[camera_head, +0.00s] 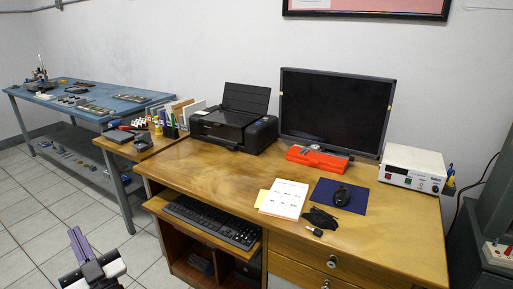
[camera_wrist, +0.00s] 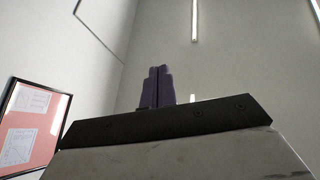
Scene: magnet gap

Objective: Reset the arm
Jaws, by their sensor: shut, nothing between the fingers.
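My gripper (camera_head: 80,241) shows at the lower left of the head view, in front of the tiled floor and left of the wooden desk (camera_head: 230,175). Its purple-grey fingers point up and lie together, with nothing between them. In the wrist view the shut fingers (camera_wrist: 157,87) stand against the pale wall and ceiling. The gripper is apart from the desk and touches nothing that I can see.
A keyboard (camera_head: 212,221) lies on the pulled-out tray. A blue workbench (camera_head: 85,100) stands at left. Floor (camera_head: 35,222) near my gripper is clear.

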